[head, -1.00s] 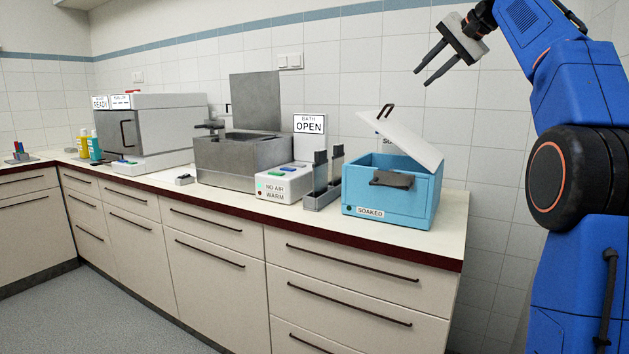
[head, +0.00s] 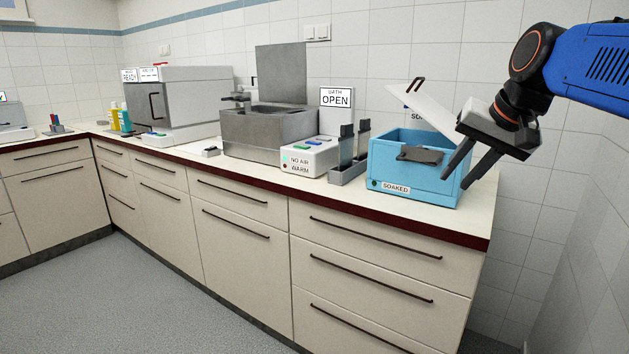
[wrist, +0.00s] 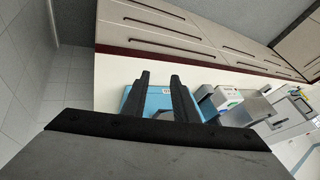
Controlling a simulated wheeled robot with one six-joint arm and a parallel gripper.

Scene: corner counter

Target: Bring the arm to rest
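My gripper (head: 464,174) hangs at the right end of the counter in the head view, in front of the right side of the blue box in the picture. Its two dark fingers point down and left and stand apart with nothing between them. In the wrist view the fingers (wrist: 158,92) are also apart, with the blue box (wrist: 160,102) behind them. I cannot tell whether a finger touches the box. The blue box (head: 390,172) is labelled SOAKED, and its white lid (head: 425,112) is tilted open.
Left of the box are a grey holder (head: 347,174) with dark upright pieces, a white control box (head: 309,158) reading NO AIR and WARM, and a metal bath (head: 262,135) with a raised lid and an OPEN sign (head: 336,98). Floor (head: 130,290) before the drawers is clear.

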